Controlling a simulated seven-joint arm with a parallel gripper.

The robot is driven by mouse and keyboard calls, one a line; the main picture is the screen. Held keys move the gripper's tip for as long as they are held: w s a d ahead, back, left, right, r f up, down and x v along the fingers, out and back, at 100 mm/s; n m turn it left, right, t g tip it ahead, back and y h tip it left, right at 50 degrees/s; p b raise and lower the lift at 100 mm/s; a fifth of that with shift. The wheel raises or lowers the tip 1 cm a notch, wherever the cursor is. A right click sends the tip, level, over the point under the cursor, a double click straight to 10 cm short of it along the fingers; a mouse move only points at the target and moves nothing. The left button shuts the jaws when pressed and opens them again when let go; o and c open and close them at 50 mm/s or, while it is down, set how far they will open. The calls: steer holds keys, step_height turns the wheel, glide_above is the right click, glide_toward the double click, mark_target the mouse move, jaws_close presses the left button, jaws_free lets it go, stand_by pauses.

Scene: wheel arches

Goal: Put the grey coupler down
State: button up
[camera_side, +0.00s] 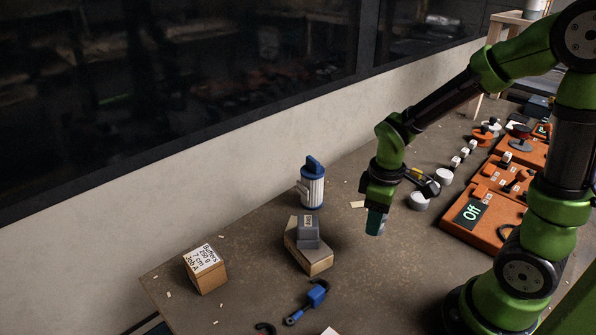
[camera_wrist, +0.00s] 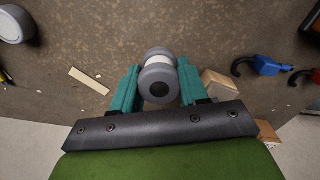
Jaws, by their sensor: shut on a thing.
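The grey coupler (camera_wrist: 159,76) shows in the wrist view as two rounded grey ends with a pale band between them and a dark round centre on the near end. My gripper (camera_wrist: 158,84) is shut on it, with one teal finger on each side. In the side view my gripper (camera_side: 376,222) points down over the brown table (camera_side: 345,285), right of the grey block. There the coupler is mostly hidden by the fingers. I cannot tell whether it touches the table.
A wooden block (camera_side: 312,262) with a grey piece (camera_side: 308,232) on it stands to the left, near a blue-and-white cylinder (camera_side: 313,187). A labelled box (camera_side: 206,268) and blue tool (camera_side: 312,297) lie further left. White discs (camera_side: 419,201) and orange panels (camera_side: 482,218) stand right.

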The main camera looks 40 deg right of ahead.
mark_target(359, 260)
steer(key=a+r+m, duration=0.1)
steer(key=a, duration=0.3)
steer(key=shift+f, duration=3.8)
steer(key=shift+f, duration=0.15)
steer(key=o, duration=1)
